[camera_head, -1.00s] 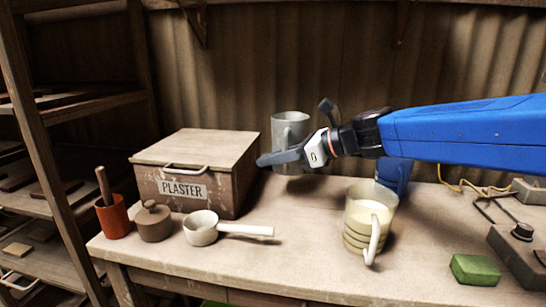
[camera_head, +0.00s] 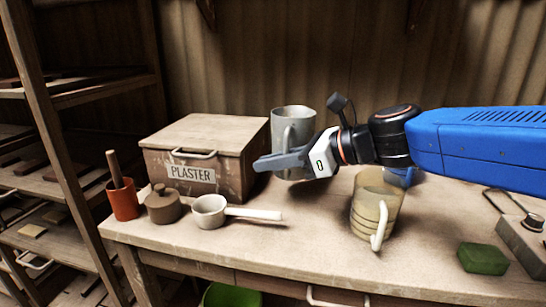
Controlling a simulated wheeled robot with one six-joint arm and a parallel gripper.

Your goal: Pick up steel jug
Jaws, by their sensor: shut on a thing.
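The steel jug (camera_head: 291,121) is a grey metal vessel with a tall handle on its front side, upright, to the right of the plaster box. My gripper (camera_head: 284,161) reaches in from the right, with its fingers across the front of the jug at its handle. It is shut on the jug. The fingers hide part of the jug's lower body. I cannot tell whether its base is touching the table.
The wooden plaster box (camera_head: 207,150) is close on the left. A ridged tan jug (camera_head: 377,205) stands below my arm. A white dipper (camera_head: 210,211), a lidded brown pot (camera_head: 163,206), an orange pot (camera_head: 123,202) and a green block (camera_head: 483,258) are on the table (camera_head: 300,240).

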